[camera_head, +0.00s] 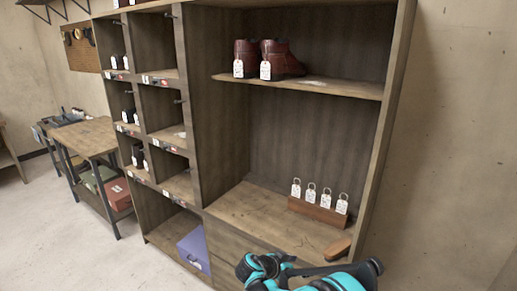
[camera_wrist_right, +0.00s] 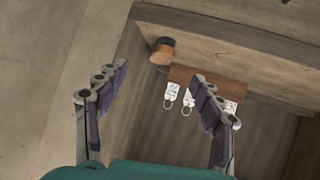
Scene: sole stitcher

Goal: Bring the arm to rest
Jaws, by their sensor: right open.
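My right arm (camera_head: 310,277), teal and black, comes in at the bottom of the head view, in front of the lower shelf. In the right wrist view my right gripper (camera_wrist_right: 158,76) has its two dark-padded fingers wide apart, with nothing between the pads. The fingers point toward a reddish-brown wooden tag block (camera_wrist_right: 205,80) that lies beyond them. In the head view the block (camera_head: 317,213) stands on the lower shelf with several white ringed tags. The fingers are hard to make out in the head view. My left gripper is not in view.
A tall wooden shelf unit (camera_head: 221,120) fills the middle. Brown boots (camera_head: 283,60) stand on its upper shelf. A small wooden piece (camera_head: 338,248) lies near the lower shelf's right front. A purple box (camera_head: 194,250) sits low in the unit. A workbench (camera_head: 85,137) stands left, with open floor before it.

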